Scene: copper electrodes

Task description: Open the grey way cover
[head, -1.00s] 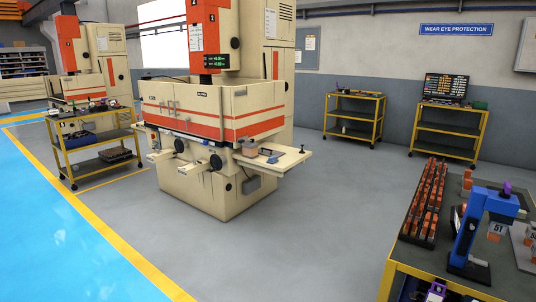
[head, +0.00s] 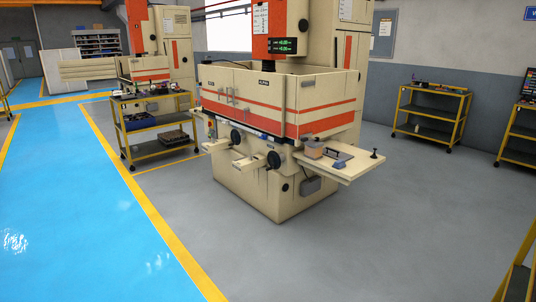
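The cream and orange machine (head: 285,112) stands in the middle of the head view, some distance away. A small grey flat piece with a dark handle (head: 338,158) lies on the cream side shelf (head: 357,170) at the machine's right. It may be the grey way cover, but it is too small to tell for sure, and it appears to lie flat. A brownish block (head: 314,149) sits beside it, and a dark knob (head: 375,154) stands near the shelf's right end. Neither of my grippers is in view.
A yellow-framed cart (head: 158,120) stands left of the machine. More yellow-framed carts (head: 428,117) stand by the right wall. A yellow frame edge (head: 520,260) shows at the lower right. The grey floor (head: 400,230) in front of the machine's right side is clear.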

